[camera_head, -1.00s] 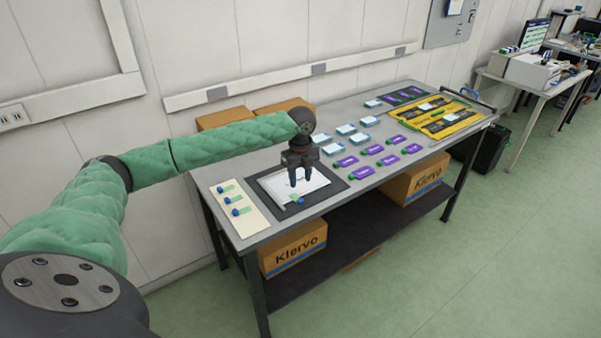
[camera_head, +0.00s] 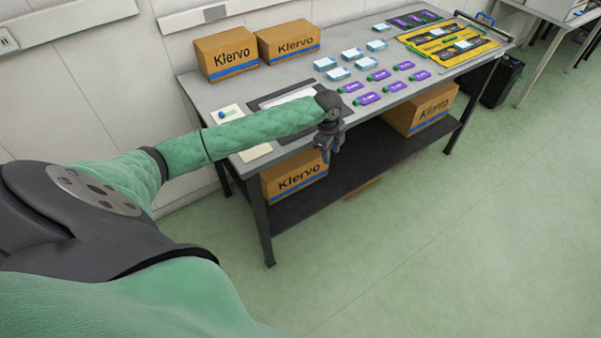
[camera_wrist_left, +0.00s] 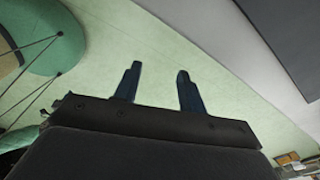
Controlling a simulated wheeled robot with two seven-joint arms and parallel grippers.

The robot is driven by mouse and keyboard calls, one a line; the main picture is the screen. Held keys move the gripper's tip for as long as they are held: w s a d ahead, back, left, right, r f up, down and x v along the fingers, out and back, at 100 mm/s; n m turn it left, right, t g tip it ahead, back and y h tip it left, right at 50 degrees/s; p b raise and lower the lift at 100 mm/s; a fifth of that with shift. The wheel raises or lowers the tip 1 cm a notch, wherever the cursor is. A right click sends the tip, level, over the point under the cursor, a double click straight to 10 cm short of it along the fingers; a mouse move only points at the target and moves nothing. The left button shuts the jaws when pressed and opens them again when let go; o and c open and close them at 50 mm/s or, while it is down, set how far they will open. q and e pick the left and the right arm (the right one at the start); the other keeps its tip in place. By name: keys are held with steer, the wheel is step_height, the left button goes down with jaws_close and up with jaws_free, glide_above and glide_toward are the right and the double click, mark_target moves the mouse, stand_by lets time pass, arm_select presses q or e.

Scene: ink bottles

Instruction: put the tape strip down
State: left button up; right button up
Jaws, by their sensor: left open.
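My left gripper (camera_head: 327,155) hangs in front of the table's front edge, out over the floor. In the left wrist view its two fingers (camera_wrist_left: 160,70) stand apart with only floor between them, so it is open and empty. On the table a cream card (camera_head: 255,153) bears a small blue-and-green piece (camera_head: 227,114); my arm covers the card's middle. A dark mat (camera_head: 262,103) with a white sheet (camera_head: 300,94) lies beside it, partly behind my arm. I cannot tell any tape strip for certain. My right gripper is not in view.
Purple labelled pieces (camera_head: 367,99), pale-blue boxes (camera_head: 338,74) and a yellow-and-black mat (camera_head: 428,36) cover the table's right part. Two cardboard boxes (camera_head: 226,53) (camera_head: 289,41) stand at the back. More boxes sit on the lower shelf (camera_head: 350,165). The floor in front is clear.

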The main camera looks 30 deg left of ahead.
arm_select(q)
steer(key=s+d+f+n+h, duration=0.1)
steer(key=s+d+f+n, duration=0.45)
steer(key=f, duration=0.55)
steer(key=s+d+f+n, duration=0.2)
steer(key=s+d+f, duration=0.6)
steer(key=f, duration=0.4)
steer(key=s+d+f+n, duration=0.1)
steer(key=s+f+n, duration=0.3)
steer(key=s, duration=0.9)
steer(key=s+d+f+n+y, duration=0.1)
steer(key=s+f+n, duration=0.4)
steer(key=s+f, duration=0.5)
steer(key=s, duration=0.3)
steer(key=shift+s+f, duration=0.25)
steer(key=shift+s, duration=0.15)
